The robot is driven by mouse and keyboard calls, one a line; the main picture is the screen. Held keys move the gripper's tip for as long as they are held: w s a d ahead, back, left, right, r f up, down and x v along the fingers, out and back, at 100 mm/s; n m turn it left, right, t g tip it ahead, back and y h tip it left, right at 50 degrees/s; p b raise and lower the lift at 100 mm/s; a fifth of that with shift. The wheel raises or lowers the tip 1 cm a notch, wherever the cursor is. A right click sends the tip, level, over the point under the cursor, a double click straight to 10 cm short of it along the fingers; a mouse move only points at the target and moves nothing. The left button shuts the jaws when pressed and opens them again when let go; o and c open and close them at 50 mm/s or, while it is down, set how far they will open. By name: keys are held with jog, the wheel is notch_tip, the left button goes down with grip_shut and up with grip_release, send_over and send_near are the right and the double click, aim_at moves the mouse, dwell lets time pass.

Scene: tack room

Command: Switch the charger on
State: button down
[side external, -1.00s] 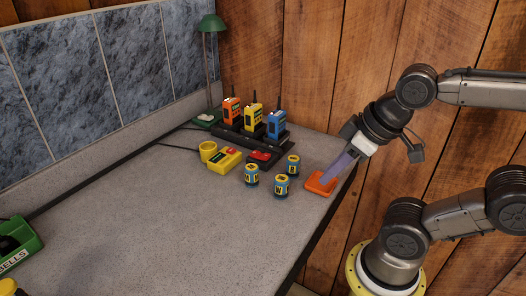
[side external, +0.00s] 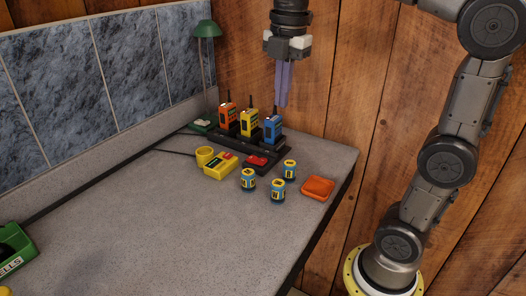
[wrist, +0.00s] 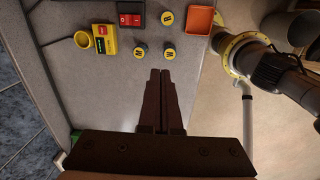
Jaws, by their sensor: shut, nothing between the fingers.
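A black charger rack (side external: 222,142) stands near the back of the bench with an orange radio (side external: 227,118), a yellow radio (side external: 249,123) and a blue radio (side external: 271,131) upright in it. A red rocker switch (side external: 257,161) on a dark base sits in front of it. The switch also shows at the top of the wrist view (wrist: 131,18), with white marks; I cannot tell which side is pressed. A yellow box (side external: 220,166) with red and green parts lies beside it (wrist: 106,39). My gripper (side external: 282,105) is shut and empty, raised above the bench, touching nothing; its fingers show in the wrist view (wrist: 161,72).
Several small things stand close by: blue-and-yellow cylinders (side external: 278,191), a yellow cup (side external: 205,156) and an orange tray (side external: 318,188) near the right edge. A green lamp (side external: 207,29) stands at the back. A green bin (side external: 16,246) is front left. The bench's middle is clear.

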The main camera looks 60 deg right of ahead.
jog(key=n+g, duration=0.1)
send_over(264, 161)
jog(key=s+a, duration=0.1)
jog(key=a, duration=0.1)
jog(key=f, duration=0.2)
jog(key=shift+m+g, duration=0.3)
jog(key=shift+g, duration=0.4)
jog(key=w+f, duration=0.1)
jog(key=w+d+f, duration=0.2)
jog(key=shift+f, duration=0.35)
jog(key=shift+f, duration=0.1)
jog(key=f, duration=0.4)
jog(key=s+f, duration=0.1)
jog(key=f, duration=0.8)
jog(key=shift+s+f, duration=0.35)
jog(key=shift+s, duration=0.05)
jog(key=shift+s+f, duration=0.15)
jog(key=shift+f, duration=0.15)
